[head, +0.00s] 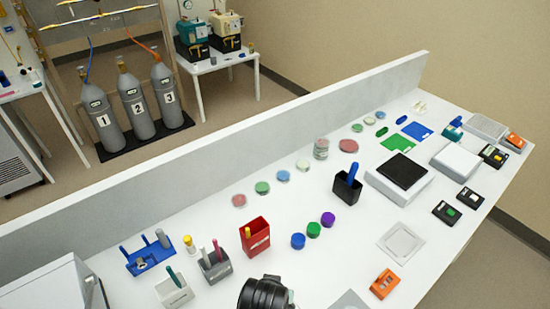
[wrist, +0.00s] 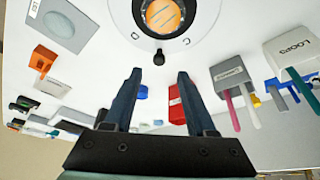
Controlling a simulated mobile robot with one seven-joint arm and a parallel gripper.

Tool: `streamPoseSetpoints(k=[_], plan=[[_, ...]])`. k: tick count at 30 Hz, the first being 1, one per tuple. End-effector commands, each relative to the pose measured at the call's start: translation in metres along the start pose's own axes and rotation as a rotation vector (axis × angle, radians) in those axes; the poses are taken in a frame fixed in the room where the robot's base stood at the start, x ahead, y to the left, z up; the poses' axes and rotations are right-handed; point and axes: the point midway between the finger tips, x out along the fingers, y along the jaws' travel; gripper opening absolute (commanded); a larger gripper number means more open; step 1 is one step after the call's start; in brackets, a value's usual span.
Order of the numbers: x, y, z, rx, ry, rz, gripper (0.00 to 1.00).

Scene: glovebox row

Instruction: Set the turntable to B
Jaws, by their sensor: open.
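The turntable (wrist: 125,17) is a pale round disc at the top middle of the wrist view, cut off by the frame edge. An orange striped round piece (wrist: 163,14) sits at its middle. A small black knob (wrist: 159,57) stands at its near rim, and a letter that looks like C shows right of the knob. I cannot make out the turntable in the head view.
A red box (head: 255,236), grey holder (head: 215,266) and blue rack (head: 149,257) stand on the white bench. Several coloured lids lie nearby. An orange block (head: 384,284) is at the front.

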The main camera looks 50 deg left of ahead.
Motion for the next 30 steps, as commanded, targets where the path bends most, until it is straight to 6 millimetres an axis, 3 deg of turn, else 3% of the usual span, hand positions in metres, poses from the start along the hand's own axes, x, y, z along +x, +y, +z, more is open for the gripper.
streamPoseSetpoints(k=[10, 24, 25, 30], plan=[[0.051, 0.000, -0.001, 0.000, 0.001, 0.001, 0.56], [0.063, 0.001, -0.001, 0.001, 0.004, 0.001, 0.56], [0.063, 0.001, -0.001, 0.001, 0.004, 0.001, 0.55], [0.063, 0.001, -0.001, 0.001, 0.003, 0.001, 0.24]])
